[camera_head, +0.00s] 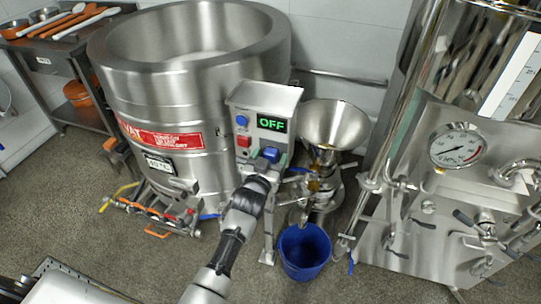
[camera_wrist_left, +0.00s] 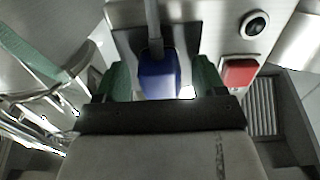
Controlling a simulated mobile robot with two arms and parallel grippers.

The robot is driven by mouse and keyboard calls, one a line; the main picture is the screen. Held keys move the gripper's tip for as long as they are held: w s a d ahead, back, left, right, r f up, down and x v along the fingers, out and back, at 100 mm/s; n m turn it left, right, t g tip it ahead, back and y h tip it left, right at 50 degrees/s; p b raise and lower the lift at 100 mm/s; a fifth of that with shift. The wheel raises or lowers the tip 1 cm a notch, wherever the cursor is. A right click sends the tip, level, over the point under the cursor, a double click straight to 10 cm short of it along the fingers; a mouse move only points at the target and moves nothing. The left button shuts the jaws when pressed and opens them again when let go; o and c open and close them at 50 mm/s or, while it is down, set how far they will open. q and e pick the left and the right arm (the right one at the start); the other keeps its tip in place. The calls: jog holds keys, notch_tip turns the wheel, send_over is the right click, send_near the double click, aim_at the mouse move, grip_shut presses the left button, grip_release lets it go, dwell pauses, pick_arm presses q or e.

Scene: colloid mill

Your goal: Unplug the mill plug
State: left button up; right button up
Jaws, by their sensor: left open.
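The blue mill plug (camera_head: 271,154) sits on the front of the mill's control box (camera_head: 264,95), below a display reading OFF (camera_head: 271,123). In the left wrist view the plug (camera_wrist_left: 158,75) has a grey cable leading from it. My left gripper (camera_head: 270,160) is at the plug, its arm coming up from below. In the left wrist view its two green fingers (camera_wrist_left: 161,82) are apart, one on each side of the plug. Small gaps seem to show beside the plug, and the fingers look open. The plug's socket side is hidden. My right gripper is not in view.
A red button (camera_head: 244,141) and a blue button (camera_head: 242,121) are left of the plug. A steel funnel (camera_head: 334,122) stands to the right, a blue bucket (camera_head: 304,250) below. A large vat (camera_head: 190,90) stands left, and a gauge machine (camera_head: 457,148) right.

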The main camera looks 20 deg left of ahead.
pick_arm(q)
jog(key=c, duration=1.3)
jog(key=shift+s+a+p, duration=0.1)
jog(key=shift+s+p, duration=1.75)
jog(key=shift+s, duration=1.15)
jog(key=shift+y, duration=0.3)
jog(key=s+r, duration=0.3)
jog(key=s, duration=0.3)
jog(key=s+a+r, duration=0.1)
jog(key=s+r, duration=0.3)
jog(key=s, duration=0.1)
jog(key=s+r, duration=0.4)
jog(key=s, duration=0.2)
jog(key=shift+s+a, duration=0.25)
jog(key=shift+s, duration=0.1)
